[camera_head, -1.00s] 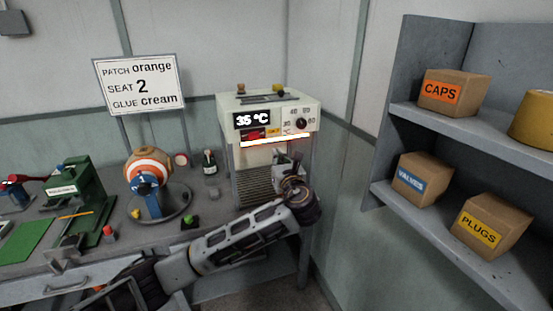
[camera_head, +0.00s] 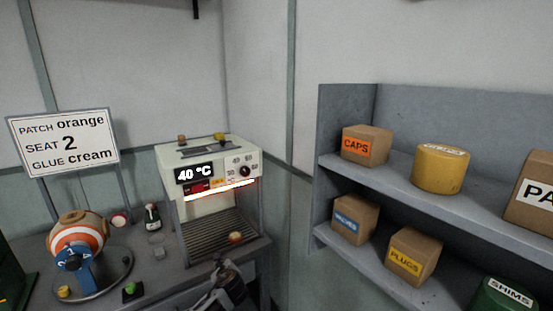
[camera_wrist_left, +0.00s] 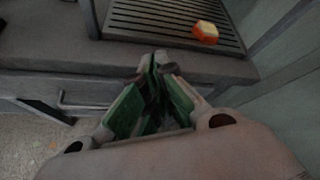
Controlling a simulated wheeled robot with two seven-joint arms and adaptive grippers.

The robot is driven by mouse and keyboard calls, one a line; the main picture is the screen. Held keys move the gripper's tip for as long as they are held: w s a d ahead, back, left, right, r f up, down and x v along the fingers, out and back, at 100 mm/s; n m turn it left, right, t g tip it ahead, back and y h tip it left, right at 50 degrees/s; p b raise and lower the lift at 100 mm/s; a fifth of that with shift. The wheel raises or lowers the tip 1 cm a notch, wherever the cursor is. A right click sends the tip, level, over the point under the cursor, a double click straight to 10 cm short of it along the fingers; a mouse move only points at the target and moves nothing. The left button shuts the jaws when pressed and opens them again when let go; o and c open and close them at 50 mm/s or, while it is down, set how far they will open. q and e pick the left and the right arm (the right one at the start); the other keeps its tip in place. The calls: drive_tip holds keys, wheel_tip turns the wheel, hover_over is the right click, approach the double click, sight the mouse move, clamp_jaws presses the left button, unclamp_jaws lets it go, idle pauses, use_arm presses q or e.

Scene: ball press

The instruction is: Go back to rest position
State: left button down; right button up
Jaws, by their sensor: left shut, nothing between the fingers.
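My left gripper (camera_head: 228,282) is low in front of the cream press machine (camera_head: 210,180), at the bench's front edge in the head view. Its fingers (camera_wrist_left: 157,70) are shut with nothing between them in the left wrist view. The machine's display reads 40 °C and a strip under its front glows. A small orange piece with a pale top (camera_head: 235,237) lies on the slatted grill (camera_head: 205,233), apart from my gripper. It also shows on the grill in the wrist view (camera_wrist_left: 205,32). My right gripper is not in view.
A striped ball (camera_head: 78,240) sits in a round stand at the left, with a small bottle (camera_head: 152,217) near the machine. A sign (camera_head: 64,143) stands behind. Shelves (camera_head: 400,178) with boxes and a yellow tub (camera_head: 440,168) fill the right.

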use_arm(q)
drive_tip(key=s+a+f+n+g+h+p, duration=0.1)
drive_tip(key=s+a+f+n+g+p, duration=0.15)
drive_tip(key=s+f, duration=0.6)
drive_tip(key=s+a+f+n+g+h+p, duration=0.15)
drive_tip(key=s+f+n, duration=0.35)
drive_tip(key=f, duration=0.7)
drive_tip(key=s+a+f+n+g+h+p, duration=0.1)
drive_tip(key=s+f+n+g, duration=0.1)
drive_tip(key=s+f, duration=0.8)
drive_tip(key=s+f+n+g+p, duration=0.1)
drive_tip(key=s+f+n, duration=0.3)
drive_tip(key=s, duration=0.9)
drive_tip(key=s+f+n+g+h+p, duration=0.1)
drive_tip(key=s+f+n, duration=0.3)
drive_tip(key=s, duration=1)
drive_tip(key=s+f+n+g+p, duration=0.2)
drive_tip(key=s+f+n, duration=0.3)
drive_tip(key=s, duration=0.8)
drive_tip(key=shift+s+a+f+p, duration=0.4)
drive_tip(key=shift+a+f+p, duration=0.05)
drive_tip(key=shift+p, duration=0.1)
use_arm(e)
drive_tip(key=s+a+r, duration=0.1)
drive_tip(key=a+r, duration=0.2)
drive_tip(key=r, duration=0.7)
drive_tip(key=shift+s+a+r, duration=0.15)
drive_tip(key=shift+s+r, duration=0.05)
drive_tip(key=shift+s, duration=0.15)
